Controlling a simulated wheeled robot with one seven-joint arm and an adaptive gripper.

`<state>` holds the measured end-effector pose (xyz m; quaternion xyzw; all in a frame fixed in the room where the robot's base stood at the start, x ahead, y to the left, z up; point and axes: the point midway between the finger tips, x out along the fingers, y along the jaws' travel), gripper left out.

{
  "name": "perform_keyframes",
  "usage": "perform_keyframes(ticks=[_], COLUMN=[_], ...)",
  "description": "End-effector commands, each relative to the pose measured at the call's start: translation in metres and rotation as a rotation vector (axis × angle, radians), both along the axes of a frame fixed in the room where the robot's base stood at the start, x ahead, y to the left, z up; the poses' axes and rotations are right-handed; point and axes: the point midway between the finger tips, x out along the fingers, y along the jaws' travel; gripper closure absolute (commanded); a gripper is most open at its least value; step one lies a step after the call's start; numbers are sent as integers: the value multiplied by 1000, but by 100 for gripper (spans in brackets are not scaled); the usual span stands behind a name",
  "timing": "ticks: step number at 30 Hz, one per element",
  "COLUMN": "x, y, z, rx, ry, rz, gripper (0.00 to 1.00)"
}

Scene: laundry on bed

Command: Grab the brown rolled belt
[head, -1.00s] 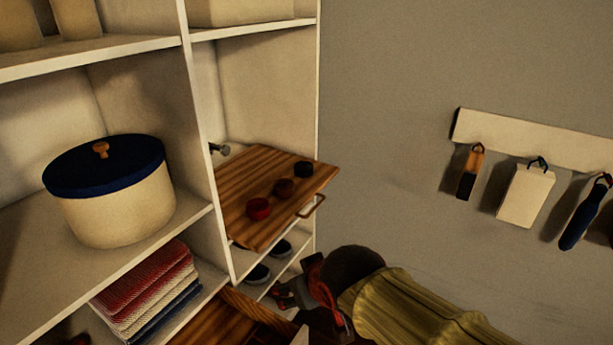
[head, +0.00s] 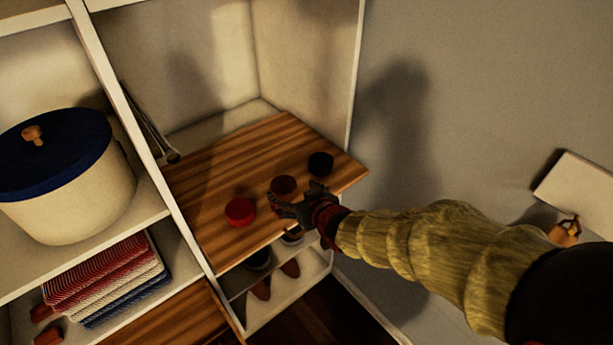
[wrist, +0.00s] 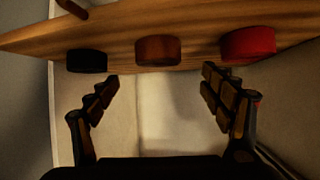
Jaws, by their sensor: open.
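The brown rolled belt (head: 283,185) sits on a striped wooden pull-out board (head: 205,180), between a red roll (head: 240,211) and a black roll (head: 320,163). My gripper (head: 296,199) is open and empty at the board's front edge, close in front of the brown roll and partly covering it in the head view. In the wrist view the brown roll (wrist: 158,50) lies beyond the gap between my open fingertips (wrist: 160,85), roughly centred. The black roll (wrist: 87,60) is on the left there and the red roll (wrist: 248,43) on the right. No contact is clear.
The board sits in a white shelf unit (head: 182,222). A cream pot with a blue lid (head: 60,150) and folded striped cloths (head: 105,280) stand in the left compartments. Shoes (head: 262,287) are below. The grey wall (head: 460,80) is close on the right.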

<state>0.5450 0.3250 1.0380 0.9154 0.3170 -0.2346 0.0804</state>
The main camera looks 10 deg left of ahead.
Motion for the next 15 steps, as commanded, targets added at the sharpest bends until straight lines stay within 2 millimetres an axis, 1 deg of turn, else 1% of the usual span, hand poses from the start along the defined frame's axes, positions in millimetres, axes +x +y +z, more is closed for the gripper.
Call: perform_keyframes(ticks=[10, 15], x=[22, 39], y=[17, 25], z=[-21, -39], rx=[0, -1], ry=[0, 1], rz=[3, 2], gripper=[19, 19])
